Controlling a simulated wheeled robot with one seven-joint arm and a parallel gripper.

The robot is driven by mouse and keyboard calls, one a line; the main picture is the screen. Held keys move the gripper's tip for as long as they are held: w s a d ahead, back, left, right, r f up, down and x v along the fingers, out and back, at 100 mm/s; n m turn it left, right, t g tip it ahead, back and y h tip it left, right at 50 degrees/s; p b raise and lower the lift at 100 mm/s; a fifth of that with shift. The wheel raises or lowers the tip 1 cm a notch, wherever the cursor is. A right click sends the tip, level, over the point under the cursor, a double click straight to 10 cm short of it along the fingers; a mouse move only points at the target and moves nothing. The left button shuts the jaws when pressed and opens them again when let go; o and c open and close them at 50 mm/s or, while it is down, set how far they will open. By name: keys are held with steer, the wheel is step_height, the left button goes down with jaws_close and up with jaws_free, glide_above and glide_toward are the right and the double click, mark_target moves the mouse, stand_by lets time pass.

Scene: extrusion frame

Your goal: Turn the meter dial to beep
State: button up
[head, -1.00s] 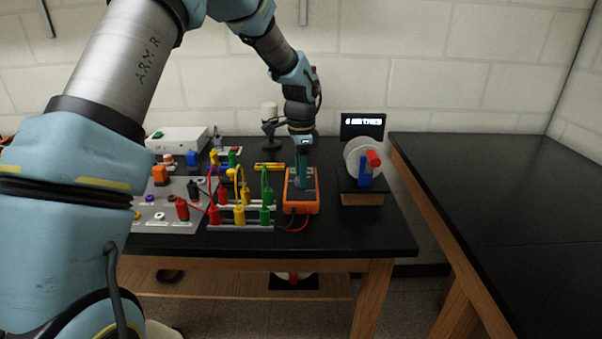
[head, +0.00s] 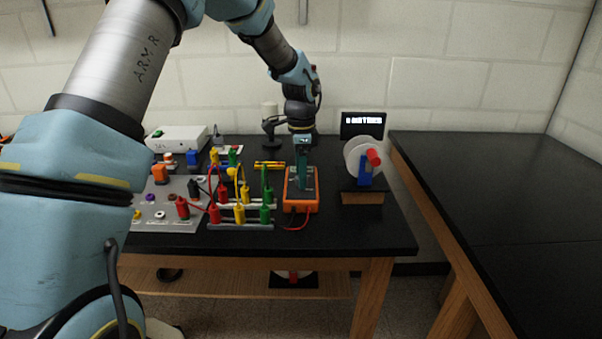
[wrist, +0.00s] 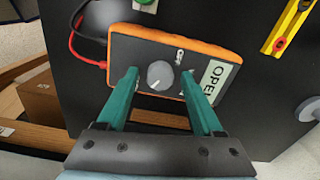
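The orange meter (head: 301,196) lies on the black table and also shows in the wrist view (wrist: 215,49). Its grey round dial (wrist: 160,75) has a white pointer mark aimed toward the lower left in the wrist view. Part of the word "OPEN" reads on a label at the meter's right side there. My gripper (head: 303,185) is over the meter, pointing down. In the wrist view, its two green fingers (wrist: 158,90) stand apart on either side of the dial, with a gap to the dial on both sides. The gripper holds nothing.
Red, yellow and green plugs and leads (head: 240,195) stand left of the meter. A spool with a red handle (head: 363,160) stands on its right. A small display (head: 362,124) is behind. A yellow level-like bar (wrist: 288,27) lies near the meter.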

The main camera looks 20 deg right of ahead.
step_height(320, 180, up, 11)
steer(key=b, duration=0.3)
stand_by(0.5)
steer(key=shift+f, duration=0.1)
